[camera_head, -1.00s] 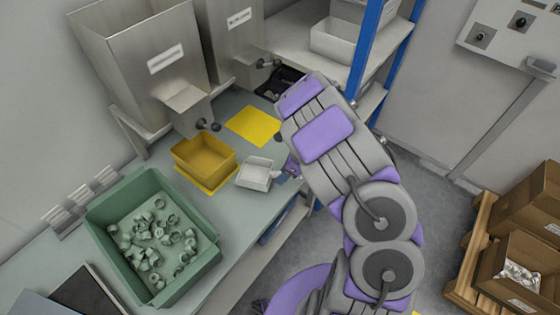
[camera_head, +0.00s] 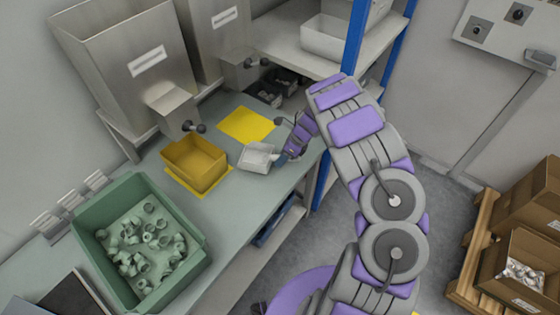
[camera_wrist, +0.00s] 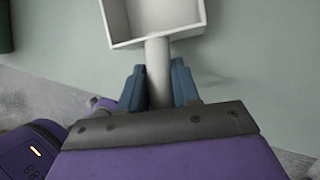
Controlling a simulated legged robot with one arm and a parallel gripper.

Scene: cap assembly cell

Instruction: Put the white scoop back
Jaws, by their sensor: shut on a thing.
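The white scoop (camera_head: 256,157) is near the right edge of the workbench, its open box pointing left, away from my gripper. In the wrist view, its box (camera_wrist: 152,18) is at the top and its handle runs down between my fingers. My gripper (camera_head: 283,158) is shut on the handle; the blue fingers (camera_wrist: 158,84) sit on both sides of it. I cannot tell whether the scoop touches the bench.
A yellow bin (camera_head: 196,162) stands left of the scoop on a yellow mat. A bare yellow mat (camera_head: 246,124) lies behind. A green crate (camera_head: 190,214) of pale caps stands at front left. Steel hoppers (camera_head: 130,62) line the back. A blue shelf post (camera_head: 352,45) rises at right.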

